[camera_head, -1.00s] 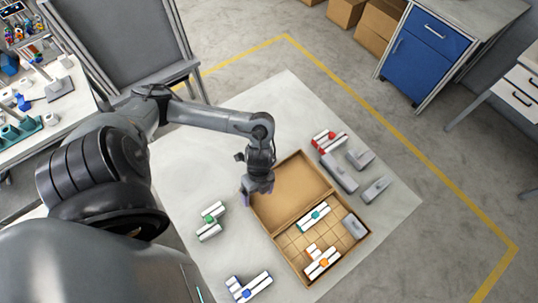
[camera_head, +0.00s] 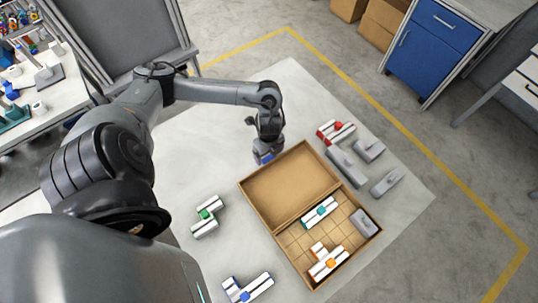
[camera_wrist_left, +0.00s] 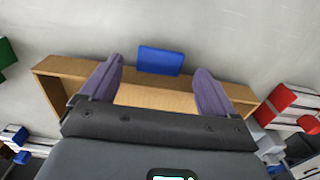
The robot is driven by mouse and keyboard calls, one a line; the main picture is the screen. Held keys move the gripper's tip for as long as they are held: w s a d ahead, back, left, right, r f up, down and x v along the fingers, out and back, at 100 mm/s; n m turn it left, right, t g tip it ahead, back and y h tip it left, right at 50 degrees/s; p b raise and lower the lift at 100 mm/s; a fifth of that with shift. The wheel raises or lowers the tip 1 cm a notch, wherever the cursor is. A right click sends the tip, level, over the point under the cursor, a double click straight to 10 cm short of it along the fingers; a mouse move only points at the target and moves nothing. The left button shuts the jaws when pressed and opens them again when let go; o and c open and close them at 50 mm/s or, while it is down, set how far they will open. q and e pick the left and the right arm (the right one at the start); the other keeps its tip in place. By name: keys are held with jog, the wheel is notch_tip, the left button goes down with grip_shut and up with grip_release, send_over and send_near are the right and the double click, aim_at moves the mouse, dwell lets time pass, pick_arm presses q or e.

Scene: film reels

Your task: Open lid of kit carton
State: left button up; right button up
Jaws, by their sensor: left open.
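The kit carton (camera_head: 349,257) is a brown box with a gridded inside. Its lid (camera_head: 287,186) is swung open and lies back toward the upper left in the head view, its hollow inner side showing. In the wrist view, the lid (camera_wrist_left: 60,79) runs across behind my left gripper. A blue tab (camera_wrist_left: 160,60) shows at the lid's outer edge. My left gripper (camera_head: 266,160) is at that edge. Its two purple fingers (camera_wrist_left: 160,85) are open, one on each side of the tab in the picture, with visible gaps. My right gripper is not in view.
The carton holds a teal-marked piece (camera_head: 319,212), an orange-marked piece (camera_head: 327,264) and a grey block (camera_head: 364,223). Green (camera_head: 205,216), blue (camera_head: 246,289) and red (camera_head: 336,130) marked pieces lie on the pale table (camera_head: 180,165). Grey blocks lie right of the lid.

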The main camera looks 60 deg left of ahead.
pick_arm(q)
jog(key=shift+f, duration=1.25)
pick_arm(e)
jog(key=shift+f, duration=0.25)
